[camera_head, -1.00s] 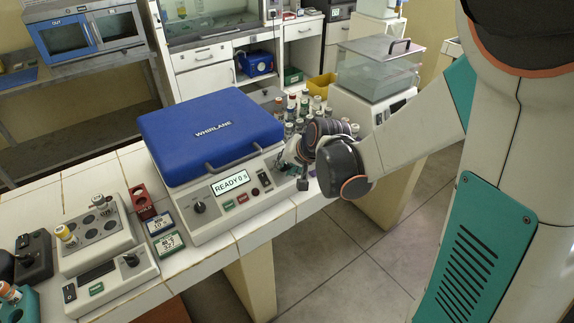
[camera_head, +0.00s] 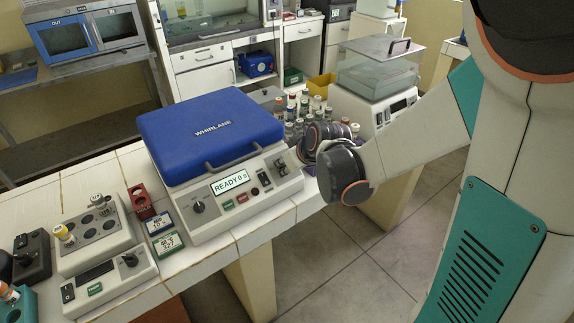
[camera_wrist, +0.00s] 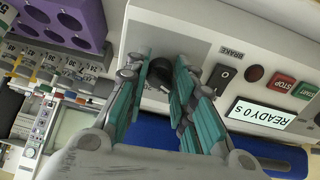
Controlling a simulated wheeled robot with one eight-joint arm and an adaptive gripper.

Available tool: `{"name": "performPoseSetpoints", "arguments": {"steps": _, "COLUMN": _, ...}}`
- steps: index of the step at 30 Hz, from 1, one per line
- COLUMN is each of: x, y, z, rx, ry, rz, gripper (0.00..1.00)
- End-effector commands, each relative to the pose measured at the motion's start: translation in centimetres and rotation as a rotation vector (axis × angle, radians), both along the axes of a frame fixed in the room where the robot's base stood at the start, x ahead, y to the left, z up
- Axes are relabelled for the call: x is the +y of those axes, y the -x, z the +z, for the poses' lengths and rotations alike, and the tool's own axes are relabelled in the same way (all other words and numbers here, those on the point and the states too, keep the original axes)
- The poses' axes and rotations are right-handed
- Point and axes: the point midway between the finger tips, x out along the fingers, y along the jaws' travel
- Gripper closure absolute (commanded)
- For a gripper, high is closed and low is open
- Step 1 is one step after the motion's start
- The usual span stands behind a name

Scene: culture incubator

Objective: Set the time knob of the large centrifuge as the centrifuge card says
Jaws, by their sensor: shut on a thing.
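The large centrifuge has a blue lid (camera_head: 215,128) marked WHIRLANE and a pale front panel with a display (camera_head: 230,182) reading READY 0 s. A dark knob (camera_head: 198,207) sits left of the display. My gripper (camera_wrist: 160,80) is at the panel's right end. Its teal fingers are shut on another dark knob (camera_wrist: 160,70), partly hidden between them; its label and pointer setting cannot be read. The wrist view is upside down. Two small cards lie left of the centrifuge: a blue-edged one (camera_head: 158,221) and a green-edged one (camera_head: 167,244); their print is hard to read.
A rocker switch (camera_wrist: 222,75), a BRAKE label and red and green buttons are beside my fingers. Several capped tubes and a purple rack (camera_wrist: 65,20) stand close by. A smaller device (camera_head: 100,250) is left on the bench. The floor in front is clear.

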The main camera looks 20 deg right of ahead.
Motion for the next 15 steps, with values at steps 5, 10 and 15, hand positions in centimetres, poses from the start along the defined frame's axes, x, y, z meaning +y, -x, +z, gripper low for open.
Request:
{"name": "performPoseSetpoints", "arguments": {"steps": 5, "x": 0.0, "y": 0.1, "z": -0.09, "rx": -0.016, "ry": 0.055, "rz": 0.069, "gripper": 1.0}}
{"name": "performPoseSetpoints", "arguments": {"steps": 10, "x": -0.01, "y": 0.1, "z": -0.08, "rx": -0.026, "ry": 0.086, "rz": 0.109, "gripper": 1.0}}
{"name": "performPoseSetpoints", "arguments": {"steps": 15, "x": -0.01, "y": 0.11, "z": -0.09, "rx": -0.031, "ry": 0.101, "rz": 0.126, "gripper": 1.0}}
